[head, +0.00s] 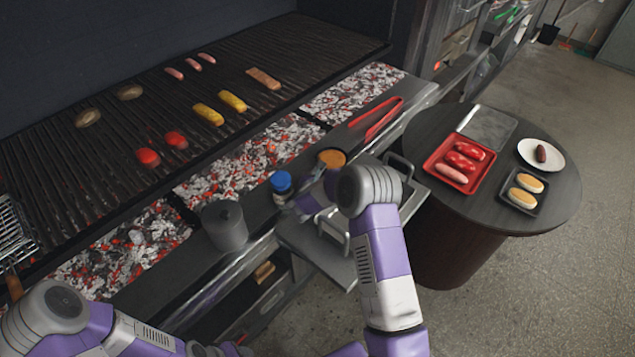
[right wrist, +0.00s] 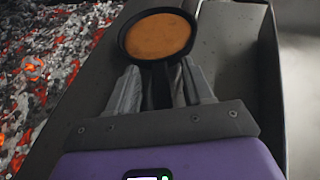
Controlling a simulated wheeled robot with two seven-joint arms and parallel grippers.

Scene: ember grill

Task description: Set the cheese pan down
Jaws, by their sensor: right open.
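The cheese pan (head: 331,158) is a small dark round pan with orange cheese in it. It appears to rest on the grey front ledge beside the coals. In the right wrist view the pan (right wrist: 158,38) lies just beyond my fingertips. Its dark handle runs back between the fingers. My right gripper (right wrist: 158,72) is open around the handle, with gaps visible at the sides. In the head view my right gripper (head: 322,184) is partly hidden by its own wrist. My left arm shows at lower left, but its gripper is out of frame.
A blue-capped jar (head: 282,187) and a grey canister (head: 225,226) stand left of the pan. Red tongs (head: 378,118) lie beyond it. The grill grate (head: 130,130) holds sausages and other food. A round table (head: 560,205) at right carries a red tray (head: 436,168) and a white plate (head: 526,150).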

